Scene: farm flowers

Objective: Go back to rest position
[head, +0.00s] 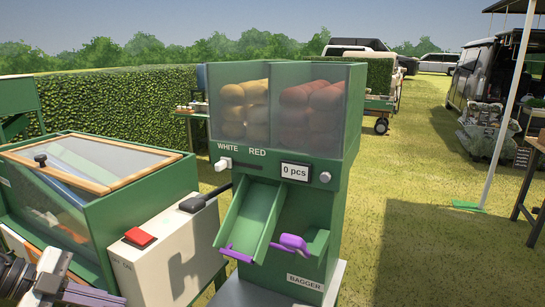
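Part of my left arm and gripper (92,295) shows at the bottom left corner, in front of the green cabinet and low beside the white box. It is cut off by the frame edge, and I cannot tell whether its fingers are open or shut. My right gripper is not in view. The green bagger machine (329,200) stands in the middle, apart from my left gripper. Its display (295,171) reads 0 pcs.
A clear hopper (285,72) holds yellowish and red bulbs. A green chute (252,217) has purple parts (290,243) near its outlet. A white box (168,262) with a red button (139,237) and a glass-topped green cabinet (97,160) stand left. Grass (425,230) lies open at right.

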